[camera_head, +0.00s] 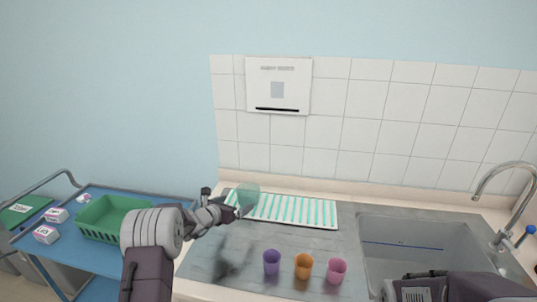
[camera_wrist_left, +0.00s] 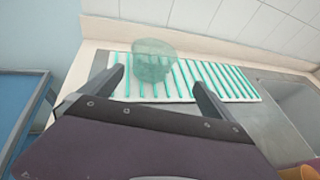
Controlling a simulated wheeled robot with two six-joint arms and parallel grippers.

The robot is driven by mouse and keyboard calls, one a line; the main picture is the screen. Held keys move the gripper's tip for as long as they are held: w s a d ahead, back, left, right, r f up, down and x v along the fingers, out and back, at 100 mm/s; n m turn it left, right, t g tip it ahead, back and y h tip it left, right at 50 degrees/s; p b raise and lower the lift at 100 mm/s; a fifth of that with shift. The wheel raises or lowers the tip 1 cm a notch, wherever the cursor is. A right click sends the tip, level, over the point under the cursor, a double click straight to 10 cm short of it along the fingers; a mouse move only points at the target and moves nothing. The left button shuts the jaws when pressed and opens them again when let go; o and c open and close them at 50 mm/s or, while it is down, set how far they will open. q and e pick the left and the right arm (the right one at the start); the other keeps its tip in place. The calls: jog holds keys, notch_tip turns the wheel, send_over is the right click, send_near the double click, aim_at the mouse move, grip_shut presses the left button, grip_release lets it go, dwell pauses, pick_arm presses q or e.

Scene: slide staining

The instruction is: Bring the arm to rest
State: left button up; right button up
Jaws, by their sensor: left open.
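My left arm comes in from the lower left in the head view. Its gripper (camera_head: 234,204) is over the counter, by the left end of the striped rack. The left wrist view shows its two fingers (camera_wrist_left: 158,76) spread apart with nothing held between them. A translucent green cup (camera_head: 249,193) stands just beyond the fingertips, at the rack's left end; it also shows in the left wrist view (camera_wrist_left: 153,62). Part of my right arm (camera_head: 450,288) shows at the bottom right; its gripper is not visible.
The white rack with teal stripes (camera_head: 298,211) lies along the back of the counter. Purple (camera_head: 272,262), orange (camera_head: 304,265) and pink (camera_head: 336,270) cups stand in front. A sink (camera_head: 400,240) is at right. A blue cart (camera_head: 90,253) with a green basket (camera_head: 100,232) is at left.

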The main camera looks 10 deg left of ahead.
pick_arm(q)
jog(key=s+d+r+m+h, duration=0.2)
jog(key=d+r+m, duration=0.1)
jog(key=d+r, duration=0.45)
jog(key=s+d+f+m+g, duration=0.1)
jog(key=s+d+m+g, duration=0.25)
jog(key=s+m, duration=0.45)
jog(key=s+d+f+m+g, duration=0.2)
jog(key=s+d+m+g, duration=0.15)
jog(key=s, duration=0.75)
jog(key=s+a+f+m+g+y, duration=0.2)
jog(key=s+a+f+m, duration=0.3)
jog(key=s+m, duration=0.4)
jog(key=s+a+f+m+g+y, duration=0.2)
jog(key=s+a+f+m+y, duration=0.2)
jog(key=s+m, duration=0.5)
jog(key=shift+s+a+f+g, duration=0.3)
jog(key=shift+s+a+f, duration=0.05)
jog(key=shift+s+a, duration=0.35)
